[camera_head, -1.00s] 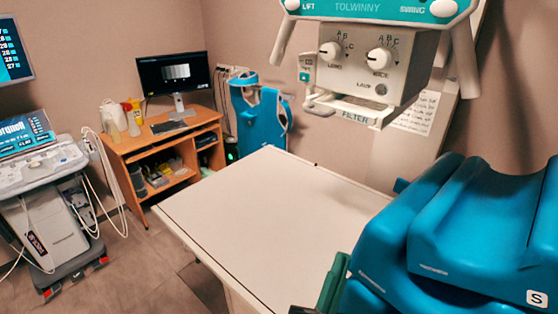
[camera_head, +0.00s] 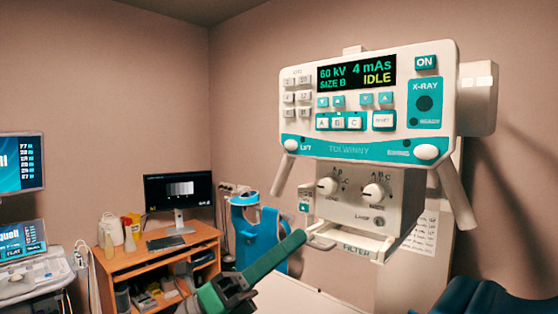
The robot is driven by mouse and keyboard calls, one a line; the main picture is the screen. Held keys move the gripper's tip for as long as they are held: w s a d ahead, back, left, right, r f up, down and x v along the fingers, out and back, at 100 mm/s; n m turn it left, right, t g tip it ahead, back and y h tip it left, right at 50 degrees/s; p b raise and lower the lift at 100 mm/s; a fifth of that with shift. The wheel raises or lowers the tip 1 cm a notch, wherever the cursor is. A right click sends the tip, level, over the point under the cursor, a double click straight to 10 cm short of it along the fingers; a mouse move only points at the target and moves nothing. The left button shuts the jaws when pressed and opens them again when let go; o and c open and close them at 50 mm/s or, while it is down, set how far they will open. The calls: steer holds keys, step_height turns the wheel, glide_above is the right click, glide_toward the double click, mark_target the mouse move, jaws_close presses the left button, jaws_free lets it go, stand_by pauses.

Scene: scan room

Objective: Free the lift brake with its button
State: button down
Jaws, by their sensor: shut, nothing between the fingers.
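The X-ray head (camera_head: 380,100) hangs at the right, its panel facing me. The white lift button (camera_head: 291,145) sits at the lower left of the panel, beside the LIFT label on the teal strip. A similar white swing button (camera_head: 427,151) is at the strip's right end. My gripper (camera_head: 299,238) is shut and empty, its green finger pointing up and right. In the picture its tip lies below the lift button and beside the left end of the filter tray (camera_head: 355,248). The tip and the button appear apart; the gap in depth is hard to judge.
Angled handles (camera_head: 283,175) hang from both sides of the panel. The knob box (camera_head: 370,195) juts out below it. A pale table (camera_head: 310,302) lies beneath. A wooden desk with a monitor (camera_head: 178,191) and a blue apron rack (camera_head: 262,225) stand behind.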

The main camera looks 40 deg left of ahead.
mark_target(289, 146)
steer(key=s+a+r+g+y, duration=0.1)
steer(key=s+a+r+y, duration=0.1)
steer(key=a+r+y, duration=0.3)
steer(key=s+a+r+m+y, duration=0.1)
steer(key=s+a+r+y, duration=0.1)
steer(key=a+r+y, duration=0.3)
step_height(289, 146, up, 5)
steer(key=y, duration=0.4)
steer(key=shift+s+a+r+g, duration=0.15)
steer(key=shift+s+g, duration=0.05)
steer(key=shift+g, duration=0.2)
steer(key=shift+w, duration=0.1)
steer(key=w, duration=0.9)
steer(key=w+d, duration=0.1)
steer(key=w, duration=0.3)
steer(key=shift+w+d, duration=0.1)
steer(key=shift+w, duration=0.35)
